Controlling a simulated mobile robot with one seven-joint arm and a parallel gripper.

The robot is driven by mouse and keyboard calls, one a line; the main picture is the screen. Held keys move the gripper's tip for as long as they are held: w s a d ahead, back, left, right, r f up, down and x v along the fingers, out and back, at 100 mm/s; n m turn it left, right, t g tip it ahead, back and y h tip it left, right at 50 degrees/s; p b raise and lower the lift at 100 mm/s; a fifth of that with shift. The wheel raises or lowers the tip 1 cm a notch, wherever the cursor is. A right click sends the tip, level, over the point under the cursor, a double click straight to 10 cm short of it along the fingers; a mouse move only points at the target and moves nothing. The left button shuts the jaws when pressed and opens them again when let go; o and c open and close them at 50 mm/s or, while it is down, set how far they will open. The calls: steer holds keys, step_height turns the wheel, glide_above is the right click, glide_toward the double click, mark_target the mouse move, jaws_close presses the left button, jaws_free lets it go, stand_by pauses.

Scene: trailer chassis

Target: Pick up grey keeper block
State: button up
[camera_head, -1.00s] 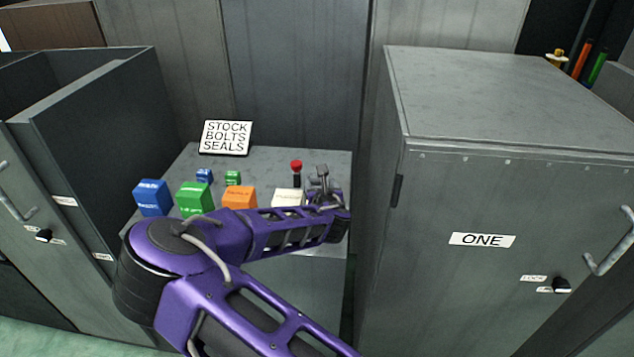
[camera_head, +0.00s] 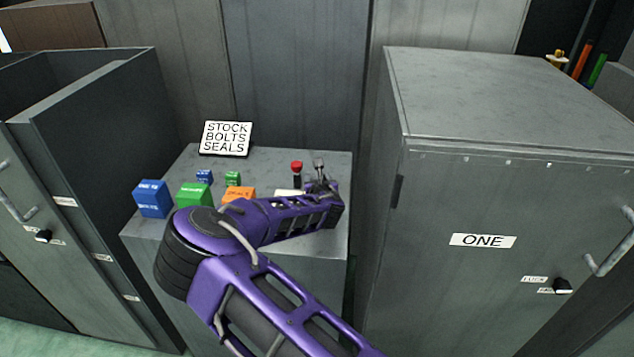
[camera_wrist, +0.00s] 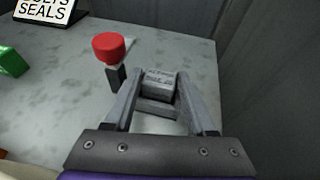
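The grey keeper block (camera_wrist: 158,86) is a small light-grey block with faint lettering on top, on the grey table in the wrist view. My gripper (camera_wrist: 160,79) is open, with one finger on each side of the block. Whether either finger touches the block I cannot tell. In the head view my gripper (camera_head: 320,170) is over the right part of the table top, and the block cannot be made out there.
A red-topped post (camera_wrist: 110,48) stands just left of my gripper. Blue (camera_head: 151,199), green (camera_head: 193,194) and orange (camera_head: 238,193) blocks sit left on the table (camera_head: 270,160), near a sign (camera_head: 226,138). A tall cabinet (camera_head: 480,200) marked ONE stands at right.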

jaws_close()
